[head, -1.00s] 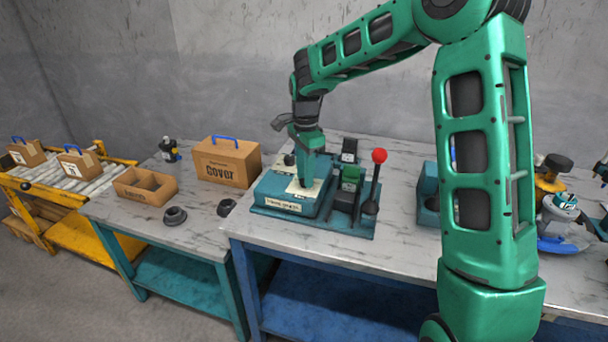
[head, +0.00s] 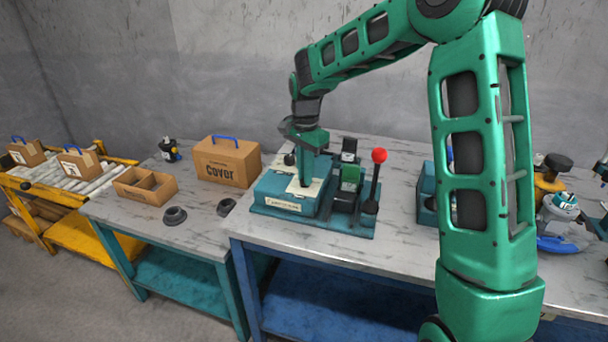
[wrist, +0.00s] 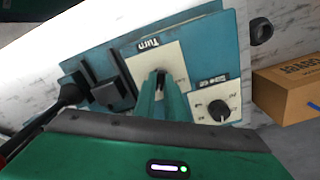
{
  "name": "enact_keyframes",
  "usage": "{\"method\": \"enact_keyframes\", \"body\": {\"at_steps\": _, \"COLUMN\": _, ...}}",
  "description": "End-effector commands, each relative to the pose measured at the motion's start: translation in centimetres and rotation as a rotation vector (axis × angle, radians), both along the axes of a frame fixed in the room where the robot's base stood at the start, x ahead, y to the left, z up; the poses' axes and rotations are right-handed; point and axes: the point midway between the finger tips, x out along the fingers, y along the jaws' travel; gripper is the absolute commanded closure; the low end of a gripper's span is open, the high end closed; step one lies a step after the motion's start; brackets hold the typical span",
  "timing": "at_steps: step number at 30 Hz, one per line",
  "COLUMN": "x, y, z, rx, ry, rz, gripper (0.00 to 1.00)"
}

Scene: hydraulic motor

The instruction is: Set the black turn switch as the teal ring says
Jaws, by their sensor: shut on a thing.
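The teal control box (head: 268,194) stands on the table, with a cream plate (wrist: 137,70) marked "Turn" on its top. My gripper (head: 304,182) reaches straight down onto this plate. In the wrist view my gripper (wrist: 161,88) is shut on the black turn switch (wrist: 161,76), whose dark tip shows between and beyond the fingers. The fingers hide most of the switch and part of the plate. I cannot make out a teal ring or its mark. A second black knob (wrist: 218,109) on its own marked cream plate sits beside the fingers, apart from them.
A cardboard box marked "Cover" (head: 226,162), an open divided box (head: 128,190) and two dark rings (head: 175,215) are to the left.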

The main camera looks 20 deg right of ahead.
Motion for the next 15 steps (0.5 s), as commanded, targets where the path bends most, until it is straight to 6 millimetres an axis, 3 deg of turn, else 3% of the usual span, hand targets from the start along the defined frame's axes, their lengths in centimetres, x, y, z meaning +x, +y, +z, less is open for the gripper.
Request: {"method": "enact_keyframes", "body": {"at_steps": 15, "x": 0.17, "y": 0.12, "z": 0.15, "rx": 0.001, "ry": -0.006, "rz": 0.492, "gripper": 1.00}}
